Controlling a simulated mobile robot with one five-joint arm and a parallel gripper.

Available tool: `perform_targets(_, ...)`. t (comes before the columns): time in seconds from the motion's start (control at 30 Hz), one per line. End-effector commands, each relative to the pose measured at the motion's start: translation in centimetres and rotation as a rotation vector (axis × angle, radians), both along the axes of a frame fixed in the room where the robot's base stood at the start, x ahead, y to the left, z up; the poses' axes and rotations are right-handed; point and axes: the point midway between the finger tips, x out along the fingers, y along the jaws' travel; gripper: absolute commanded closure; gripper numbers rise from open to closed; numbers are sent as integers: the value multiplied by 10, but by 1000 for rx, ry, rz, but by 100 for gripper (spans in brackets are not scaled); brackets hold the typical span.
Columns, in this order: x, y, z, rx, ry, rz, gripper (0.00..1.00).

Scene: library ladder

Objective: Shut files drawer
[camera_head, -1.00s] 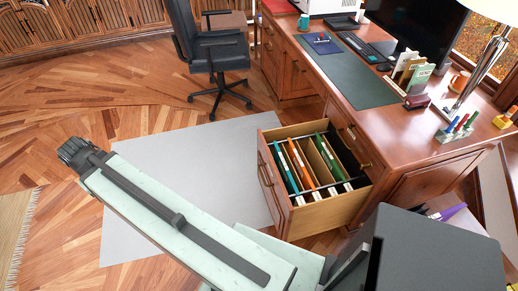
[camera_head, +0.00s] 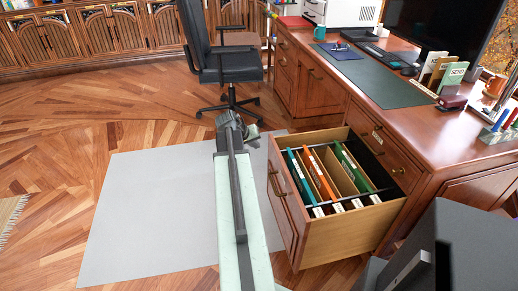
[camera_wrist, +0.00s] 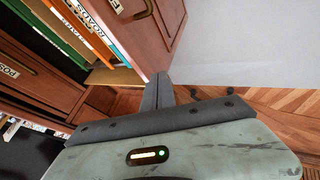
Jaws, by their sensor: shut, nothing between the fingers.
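The files drawer (camera_head: 283,205) is pulled far out of the desk's near pedestal. Several coloured hanging folders stand inside it, and its wooden front faces left in the head view. In the wrist view the drawer front (camera_wrist: 152,30) shows a dark handle and a label at upper middle. My gripper (camera_head: 232,122) is shut and empty. In the head view it appears left of the drawer front's far end. In the wrist view its fingers (camera_wrist: 158,90) look close to the drawer front's lower edge; I cannot tell whether they touch.
The wooden desk (camera_head: 440,135) extends along the right, with another, closed drawer (camera_head: 375,140) above the files drawer. A black office chair (camera_head: 232,65) stands beyond my gripper. A grey mat (camera_head: 150,210) and clear floor lie left of my arm.

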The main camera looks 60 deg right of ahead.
Motion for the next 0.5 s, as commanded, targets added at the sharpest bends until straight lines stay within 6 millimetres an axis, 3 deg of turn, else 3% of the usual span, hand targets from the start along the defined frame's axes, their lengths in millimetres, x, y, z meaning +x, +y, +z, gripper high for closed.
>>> perform_targets(0.03,0,-8,-20,1,0,-1,100)
perform_targets(0.3,-8,-43,-66,1,-1,-1,100)
perform_targets(0.37,-18,-49,-56,1,-1,-3,100)
perform_targets(0.5,-33,-60,-55,1,0,-2,100)
